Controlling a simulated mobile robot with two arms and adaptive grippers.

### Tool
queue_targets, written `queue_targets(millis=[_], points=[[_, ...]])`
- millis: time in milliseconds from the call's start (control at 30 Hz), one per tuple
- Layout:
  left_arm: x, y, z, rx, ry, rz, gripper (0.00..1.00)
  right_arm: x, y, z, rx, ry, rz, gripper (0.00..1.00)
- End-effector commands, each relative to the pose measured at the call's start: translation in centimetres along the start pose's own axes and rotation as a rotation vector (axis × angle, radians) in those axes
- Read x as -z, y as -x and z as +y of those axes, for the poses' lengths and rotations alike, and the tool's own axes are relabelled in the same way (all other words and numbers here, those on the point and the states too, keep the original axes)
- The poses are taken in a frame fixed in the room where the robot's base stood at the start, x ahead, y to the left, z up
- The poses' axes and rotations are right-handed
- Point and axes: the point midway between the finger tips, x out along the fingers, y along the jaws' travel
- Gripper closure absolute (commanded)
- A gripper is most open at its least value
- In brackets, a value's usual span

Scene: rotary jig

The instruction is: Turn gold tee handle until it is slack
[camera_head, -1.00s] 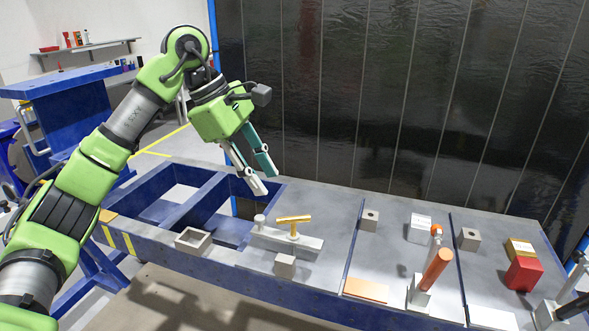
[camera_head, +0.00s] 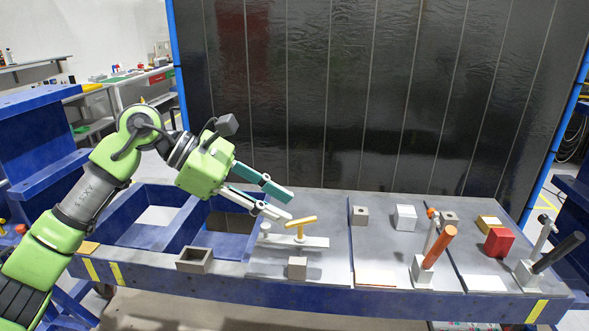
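The gold tee handle (camera_head: 301,223) stands on a flat grey bar fixture (camera_head: 312,242) on the jig table, with its crossbar roughly level. My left gripper (camera_head: 289,206) is just up and left of the tee handle, with its two fingers apart and nothing between them. The fingers point right and down toward the handle. In this view the fingertips look close to the crossbar's left end, but I cannot tell whether they touch. My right gripper is not in view.
A grey block (camera_head: 297,267) and a hollow grey box (camera_head: 194,260) sit near the front edge. An orange-handled clamp (camera_head: 438,248), a red block (camera_head: 498,242) and a black-handled clamp (camera_head: 557,254) stand to the right. Open blue frame bays (camera_head: 150,216) lie left. A dark screen (camera_head: 400,100) stands behind.

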Motion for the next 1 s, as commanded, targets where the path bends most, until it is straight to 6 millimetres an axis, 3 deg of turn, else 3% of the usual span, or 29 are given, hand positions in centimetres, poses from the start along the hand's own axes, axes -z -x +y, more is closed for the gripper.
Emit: queue_targets(millis=[200,433,700,1000], points=[[-3.7,-3.2,-1.1,0.006,0.094,-0.235,0.70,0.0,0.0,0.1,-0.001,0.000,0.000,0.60],[-7.4,-4.5,-1.8,0.008,0.236,-0.484,0.70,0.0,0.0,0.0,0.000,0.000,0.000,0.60],[-10.4,-4.0,-1.6,0.007,0.449,-0.767,0.70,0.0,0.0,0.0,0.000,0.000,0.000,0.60],[-11.2,-2.2,-0.4,-0.003,0.694,-1.026,0.70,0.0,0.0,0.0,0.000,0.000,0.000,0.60]])
